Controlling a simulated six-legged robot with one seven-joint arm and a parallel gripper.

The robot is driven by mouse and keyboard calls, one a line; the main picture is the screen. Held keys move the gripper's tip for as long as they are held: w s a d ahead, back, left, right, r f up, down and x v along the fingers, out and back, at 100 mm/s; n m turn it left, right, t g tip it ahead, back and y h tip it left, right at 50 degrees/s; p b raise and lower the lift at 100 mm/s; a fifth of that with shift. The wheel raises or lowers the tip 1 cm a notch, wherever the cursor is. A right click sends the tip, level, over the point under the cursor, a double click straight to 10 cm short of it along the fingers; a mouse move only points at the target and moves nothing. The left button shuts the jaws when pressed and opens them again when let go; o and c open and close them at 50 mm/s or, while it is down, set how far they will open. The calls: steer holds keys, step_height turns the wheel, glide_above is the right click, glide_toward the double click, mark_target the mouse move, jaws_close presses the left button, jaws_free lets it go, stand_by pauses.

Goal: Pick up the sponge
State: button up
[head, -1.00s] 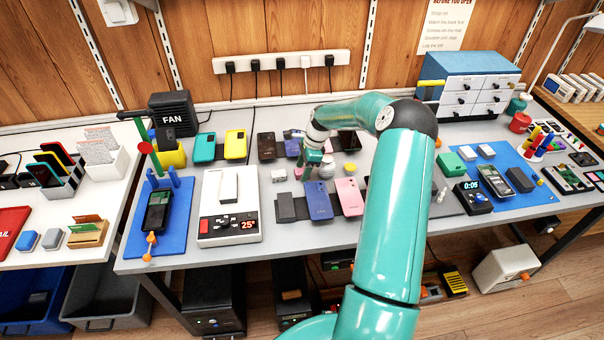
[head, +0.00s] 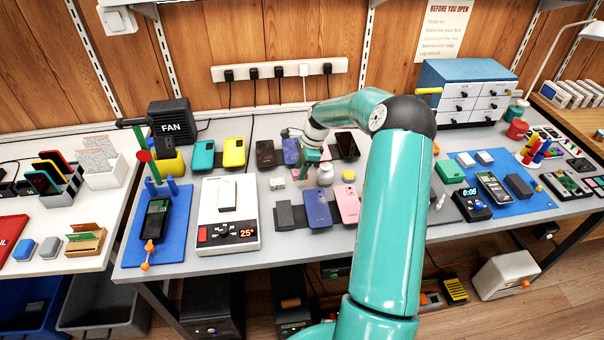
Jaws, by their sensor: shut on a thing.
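My gripper (head: 306,168) is small in the head view, over the middle of the grey table, just left of a small white jar (head: 325,174). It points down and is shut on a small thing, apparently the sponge. The fingers and wrist hide most of that thing, and its shape and colour are too small to make out. I cannot tell how far above the table it is held.
A yellow round item (head: 348,175) lies right of the jar. A blue phone (head: 317,208) and a pink phone (head: 346,203) lie in front. A heating plate (head: 228,229) is at left, and a drawer cabinet (head: 468,97) at back right.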

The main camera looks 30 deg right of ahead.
steer(key=s+a+r, duration=0.7)
steer(key=a+r, duration=0.2)
steer(key=a, duration=0.1)
steer(key=shift+s+a, duration=0.3)
steer(key=shift+a, duration=0.1)
steer(key=o, duration=0.3)
steer(key=shift+c, duration=1.2)
steer(key=shift+a, duration=0.1)
